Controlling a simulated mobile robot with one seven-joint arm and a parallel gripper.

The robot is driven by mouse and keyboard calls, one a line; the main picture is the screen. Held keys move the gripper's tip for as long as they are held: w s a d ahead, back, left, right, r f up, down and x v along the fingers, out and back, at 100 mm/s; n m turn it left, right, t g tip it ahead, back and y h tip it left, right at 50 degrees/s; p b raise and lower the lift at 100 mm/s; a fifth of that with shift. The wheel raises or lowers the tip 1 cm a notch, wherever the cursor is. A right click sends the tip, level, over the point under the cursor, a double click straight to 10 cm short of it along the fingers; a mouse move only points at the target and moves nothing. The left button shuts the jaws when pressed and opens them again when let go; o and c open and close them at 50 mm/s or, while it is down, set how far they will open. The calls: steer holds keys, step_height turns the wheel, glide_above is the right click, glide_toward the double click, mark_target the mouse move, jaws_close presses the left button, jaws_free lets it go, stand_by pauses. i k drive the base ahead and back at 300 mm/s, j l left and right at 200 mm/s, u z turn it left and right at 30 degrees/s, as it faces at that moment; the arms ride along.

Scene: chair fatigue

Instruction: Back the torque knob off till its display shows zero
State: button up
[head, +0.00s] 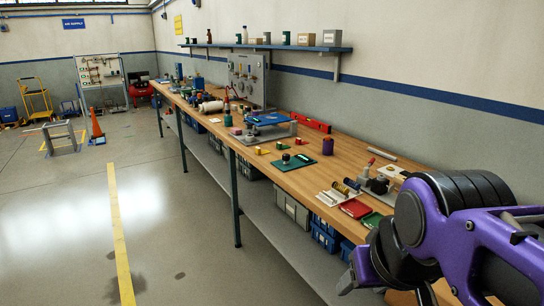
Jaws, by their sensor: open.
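I cannot pick out a torque knob or a readable display for certain at this distance. A small dark knob-like piece on a green base (287,159) sits mid-bench, and I cannot tell whether it is the torque knob. A grey upright panel with gauges and fittings (246,78) stands farther back on the bench. My purple and black arm fills the lower right. My gripper (388,287) is partly in view at the bottom, its jaws apart, with nothing seen between them. It is at the near bench end, away from the knob-like piece.
A wall shelf (270,47) holds boxes and bottles.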

mark_target(286, 158)
steer(key=i+j+z, duration=0.5)
steer(key=i+j, duration=0.6)
